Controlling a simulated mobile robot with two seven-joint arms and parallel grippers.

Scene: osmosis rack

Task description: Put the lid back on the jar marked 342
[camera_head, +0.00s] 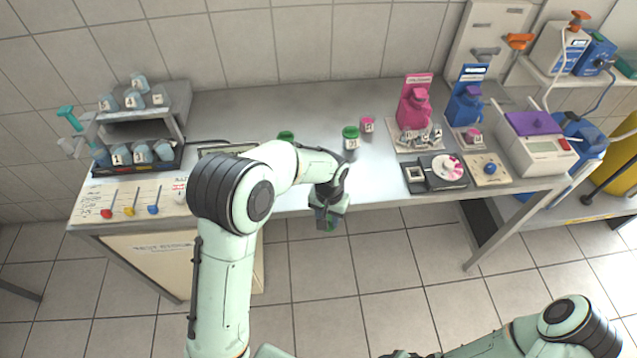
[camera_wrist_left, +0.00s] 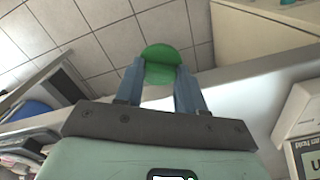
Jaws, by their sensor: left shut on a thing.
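My left gripper (camera_head: 328,220) is shut on a green lid (camera_head: 330,228), held out over the floor just off the table's front edge. In the left wrist view the round green lid (camera_wrist_left: 162,60) sits between the two blue fingers of the gripper (camera_wrist_left: 160,78). On the table, a small jar with a green top (camera_head: 350,136) stands behind the gripper, beside a pink-topped jar (camera_head: 367,125). Another green-topped thing (camera_head: 286,136) is mostly hidden by my left arm. The jar marks are too small to read. My right gripper is out of frame.
The grey table (camera_head: 300,98) has free room at the back middle. A rack with bluish containers (camera_head: 142,152) stands at left.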

